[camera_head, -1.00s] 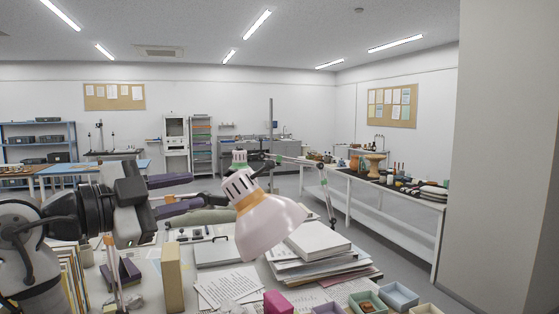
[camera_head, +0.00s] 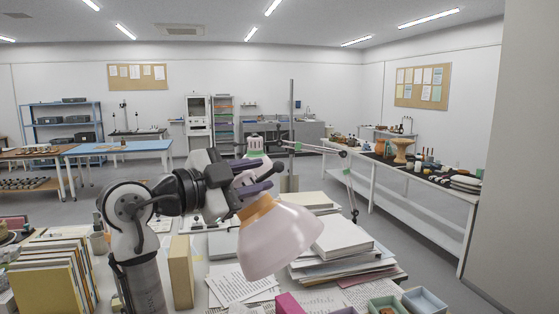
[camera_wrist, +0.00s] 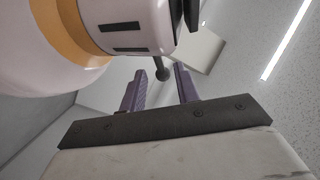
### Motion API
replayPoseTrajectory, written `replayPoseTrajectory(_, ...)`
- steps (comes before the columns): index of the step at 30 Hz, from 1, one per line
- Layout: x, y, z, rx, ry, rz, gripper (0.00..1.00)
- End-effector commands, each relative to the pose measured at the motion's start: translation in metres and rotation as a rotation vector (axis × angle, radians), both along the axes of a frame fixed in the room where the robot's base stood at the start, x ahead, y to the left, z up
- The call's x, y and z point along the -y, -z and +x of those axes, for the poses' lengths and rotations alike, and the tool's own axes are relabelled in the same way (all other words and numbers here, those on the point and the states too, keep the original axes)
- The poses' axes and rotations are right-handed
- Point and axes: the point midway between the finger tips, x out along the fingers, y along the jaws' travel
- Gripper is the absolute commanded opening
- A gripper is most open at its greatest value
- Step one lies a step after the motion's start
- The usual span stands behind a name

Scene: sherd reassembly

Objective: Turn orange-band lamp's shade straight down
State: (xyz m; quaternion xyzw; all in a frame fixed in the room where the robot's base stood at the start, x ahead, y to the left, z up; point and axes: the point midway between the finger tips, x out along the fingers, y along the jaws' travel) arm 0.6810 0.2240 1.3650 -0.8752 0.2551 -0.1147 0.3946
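The orange-band lamp's pale pink shade (camera_head: 283,240) hangs in the foreground of the head view, tilted with its mouth down and to the right. Its orange band (camera_head: 257,210) circles the upper end. In the wrist view the shade (camera_wrist: 28,60), orange band (camera_wrist: 78,25) and white slotted neck (camera_wrist: 140,22) fill the upper left. A dark ball-ended knob (camera_wrist: 162,73) sticks out from the neck. In the wrist view the knob appears between the fingertips (camera_wrist: 160,78); no contact is visible.
A green-band lamp (camera_head: 255,152) stands behind my gripper. Stacked papers and books (camera_head: 345,240) lie right of the shade, a tan upright box (camera_head: 181,272) and a row of books (camera_head: 50,275) left. Small trays (camera_head: 425,300) sit at the front right.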

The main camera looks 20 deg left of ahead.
Motion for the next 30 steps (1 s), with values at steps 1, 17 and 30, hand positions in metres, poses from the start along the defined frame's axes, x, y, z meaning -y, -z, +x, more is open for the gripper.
replayPoseTrajectory(1,0.006,-0.004,0.009,-0.002,0.003,0.000,0.31)
replayPoseTrajectory(17,0.031,0.000,0.050,0.001,-0.001,0.000,0.31)
replayPoseTrajectory(30,0.031,0.000,0.049,0.001,-0.001,0.000,0.00)
